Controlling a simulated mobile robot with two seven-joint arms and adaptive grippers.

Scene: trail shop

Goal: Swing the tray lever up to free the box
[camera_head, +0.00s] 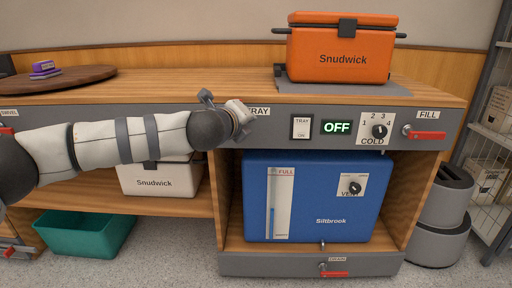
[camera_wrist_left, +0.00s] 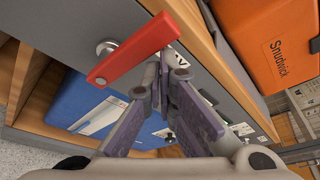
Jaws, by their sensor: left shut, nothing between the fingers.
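In the head view my gripper and arm hide this lever. The blue Siltbrook box (camera_head: 312,200) stands in the bay under the panel. My right gripper is out of view.
An orange Snudwick cooler (camera_head: 340,52) stands on the counter. Another red lever (camera_head: 335,274) is on the lower drawer.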

